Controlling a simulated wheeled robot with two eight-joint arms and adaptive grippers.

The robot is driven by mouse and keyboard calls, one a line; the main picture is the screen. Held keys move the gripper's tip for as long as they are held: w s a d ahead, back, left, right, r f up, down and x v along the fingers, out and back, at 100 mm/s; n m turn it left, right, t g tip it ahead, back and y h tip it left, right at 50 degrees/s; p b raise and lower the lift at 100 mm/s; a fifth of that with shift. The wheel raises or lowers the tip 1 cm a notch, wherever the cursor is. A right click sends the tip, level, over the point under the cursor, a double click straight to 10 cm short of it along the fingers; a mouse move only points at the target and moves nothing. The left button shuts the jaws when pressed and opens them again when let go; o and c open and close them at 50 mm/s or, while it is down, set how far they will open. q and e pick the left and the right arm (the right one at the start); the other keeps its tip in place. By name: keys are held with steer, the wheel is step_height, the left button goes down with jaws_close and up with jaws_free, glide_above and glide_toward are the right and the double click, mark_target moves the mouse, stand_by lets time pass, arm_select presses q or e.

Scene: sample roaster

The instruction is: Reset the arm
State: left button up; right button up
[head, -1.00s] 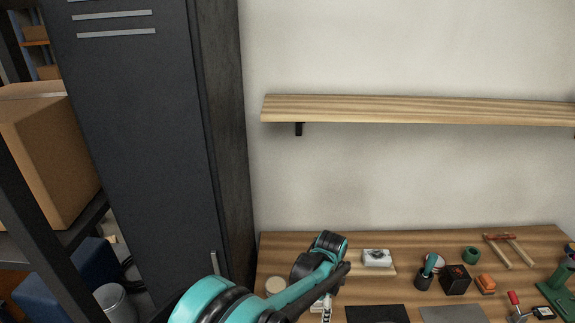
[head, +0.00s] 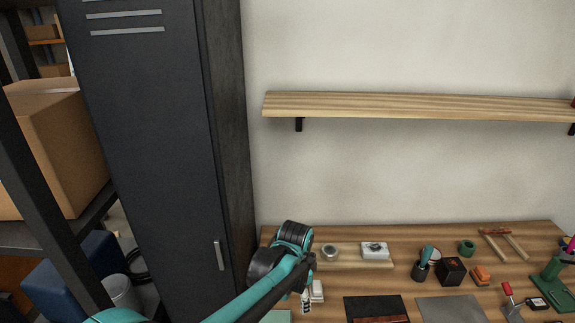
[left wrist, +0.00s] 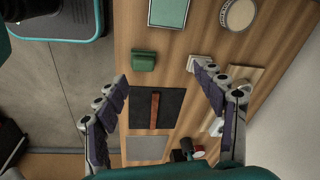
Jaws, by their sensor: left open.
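My left arm (head: 262,299) comes in from the bottom left over the left end of the wooden workbench (head: 345,232). My left gripper (head: 307,297) shows in part at the arm's end, above the bench beside a small white block (head: 317,291). In the left wrist view the two fingers of my left gripper (left wrist: 162,77) are spread wide with nothing between them. Below them lie a dark mat with a brown strip (left wrist: 172,108) and a green block (left wrist: 143,61). My right gripper is not in view.
A dark locker (head: 165,190) stands close left of my arm, and a wooden shelf (head: 420,107) hangs above the bench.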

arm_select(q)
steer(key=s+a+r+n+t, duration=0.2)
steer(key=s+a+r+n, duration=0.2)
steer(key=a, duration=0.3)
steer(key=s+a+r+n+t, duration=0.1)
steer(key=s+a+r+n, duration=0.25)
steer(key=a, duration=0.25)
steer(key=s+a+f+n+t, duration=0.1)
steer(key=s+a+n+t, duration=0.1)
steer(key=s+a+n, duration=0.4)
steer(key=s+a, duration=0.2)
steer(key=s, duration=0.1)
steer(key=shift+t+y, duration=0.3)
steer(key=shift+t, duration=0.1)
